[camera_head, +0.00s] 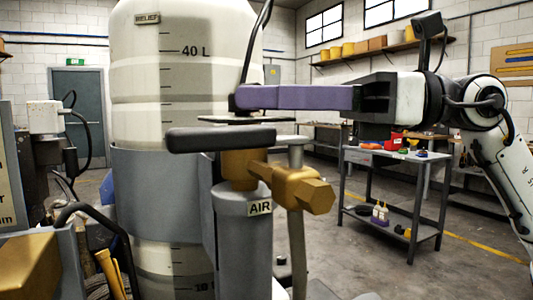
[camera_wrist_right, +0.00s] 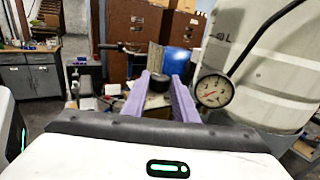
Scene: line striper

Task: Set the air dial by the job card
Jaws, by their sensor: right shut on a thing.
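The grey cylinder with the AIR label (camera_head: 259,209) stands at front centre, with a brass fitting (camera_head: 300,188) and a dark bar handle (camera_head: 220,139) on top. My right gripper (camera_head: 240,97) has purple fingers and reaches in from the right above that handle. In the right wrist view its fingers (camera_wrist_right: 159,90) are shut on a dark round knob (camera_wrist_right: 158,82). A round white gauge with a red needle (camera_wrist_right: 214,91) is just right of the fingers; its numbers are too small to read. A panel with cut-off lettering (camera_head: 8,180) is at the left edge. My left gripper is out of view.
A large white tank (camera_head: 185,80) marked 40 L stands behind the cylinder. A grey cart (camera_head: 395,170) with small items is at the right, on open floor. A black hose rises beside the tank. A brass-coloured block (camera_head: 28,268) is at lower left.

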